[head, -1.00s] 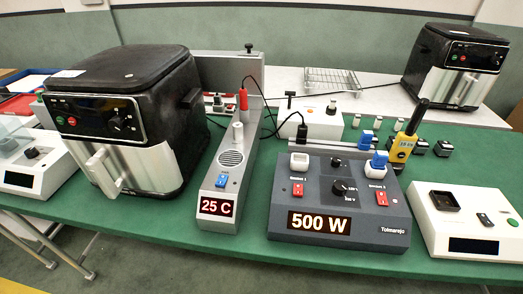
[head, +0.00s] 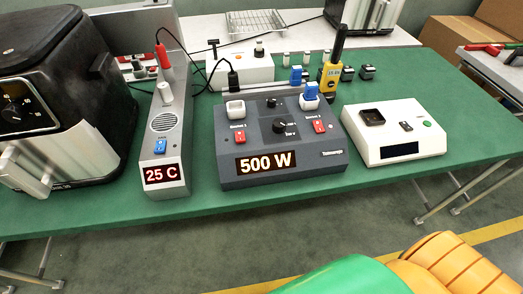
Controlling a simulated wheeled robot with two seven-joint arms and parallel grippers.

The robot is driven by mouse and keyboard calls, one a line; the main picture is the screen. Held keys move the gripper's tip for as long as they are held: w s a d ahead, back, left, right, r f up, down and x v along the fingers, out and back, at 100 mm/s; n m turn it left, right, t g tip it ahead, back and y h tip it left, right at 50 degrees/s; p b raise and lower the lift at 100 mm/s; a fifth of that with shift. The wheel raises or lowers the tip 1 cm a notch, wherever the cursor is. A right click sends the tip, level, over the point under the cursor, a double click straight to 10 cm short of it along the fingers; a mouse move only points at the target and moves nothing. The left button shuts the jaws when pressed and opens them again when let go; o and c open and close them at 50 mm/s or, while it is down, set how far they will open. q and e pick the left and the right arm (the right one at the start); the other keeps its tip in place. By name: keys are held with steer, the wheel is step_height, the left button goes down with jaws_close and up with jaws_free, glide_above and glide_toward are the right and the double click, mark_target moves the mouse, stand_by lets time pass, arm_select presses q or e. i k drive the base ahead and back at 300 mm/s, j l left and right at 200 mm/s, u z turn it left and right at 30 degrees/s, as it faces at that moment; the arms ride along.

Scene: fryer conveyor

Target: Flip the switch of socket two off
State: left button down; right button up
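The dark grey power box (head: 225,175) stands on the green table and its display (head: 266,162) reads 500 W. The red switch of socket two (head: 319,126) is on the right of its sloping face, and I cannot tell its position for certain. A blue plug (head: 311,92) sits in the white socket two (head: 308,104) above it. Neither of my grippers shows.
A grey heater unit (head: 166,188) reading 25 C stands left of the box, beside a black fryer (head: 50,60). The green table front (head: 260,197) is clear.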

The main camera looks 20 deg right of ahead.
mark_target(319, 129)
steer(key=z, duration=1.3)
